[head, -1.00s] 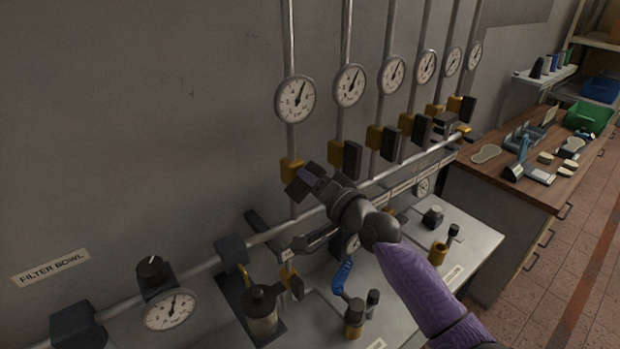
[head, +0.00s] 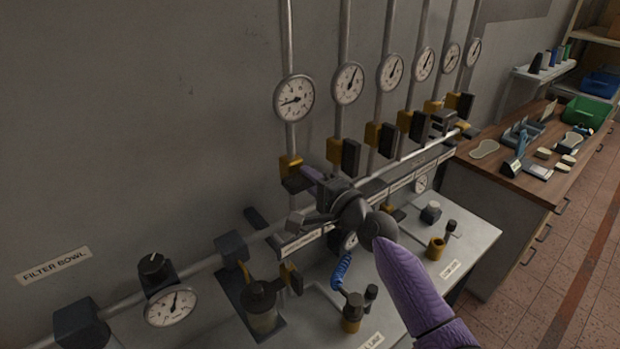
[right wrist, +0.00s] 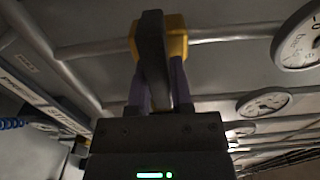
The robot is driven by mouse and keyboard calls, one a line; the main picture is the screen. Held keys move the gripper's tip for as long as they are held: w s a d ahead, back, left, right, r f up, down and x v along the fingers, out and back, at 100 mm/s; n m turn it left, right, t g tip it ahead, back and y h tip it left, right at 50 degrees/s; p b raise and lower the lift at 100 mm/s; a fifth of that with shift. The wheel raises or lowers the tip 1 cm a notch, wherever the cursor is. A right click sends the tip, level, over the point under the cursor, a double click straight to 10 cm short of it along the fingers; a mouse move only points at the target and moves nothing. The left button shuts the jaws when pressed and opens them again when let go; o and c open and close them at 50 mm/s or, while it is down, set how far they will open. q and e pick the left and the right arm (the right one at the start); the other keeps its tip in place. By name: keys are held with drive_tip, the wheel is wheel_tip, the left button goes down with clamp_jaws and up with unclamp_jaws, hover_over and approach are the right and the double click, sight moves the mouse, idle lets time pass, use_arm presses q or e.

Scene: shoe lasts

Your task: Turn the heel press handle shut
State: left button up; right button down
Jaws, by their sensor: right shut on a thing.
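The handle in my right gripper is a dark lever (right wrist: 153,60) on a yellow valve body (right wrist: 172,40), which shows in the head view (head: 290,165) under the nearest gauge (head: 294,99). In the right wrist view the lever lies across its pipe. My right gripper (head: 312,181) is shut on this lever, with a purple finger on each side of it in the wrist view. The nearest gauge's needle points left. In the head view my gripper partly hides the lever. The name on its label is not readable. My left gripper is not in view.
Several similar valves with dark handles (head: 350,155) hang along the pipes to the right, close to my gripper. A label rail (head: 300,243) and a panel (head: 480,235) with small fittings lie below. A wooden bench (head: 535,190) stands at the right.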

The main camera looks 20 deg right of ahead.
idle(0.4)
drive_tip(key=c, duration=0.5)
unclamp_jaws()
drive_tip(key=shift+s, duration=0.1)
drive_tip(key=v, duration=0.9)
drive_tip(key=shift+s+d, duration=0.2)
drive_tip(key=shift+s, duration=0.15)
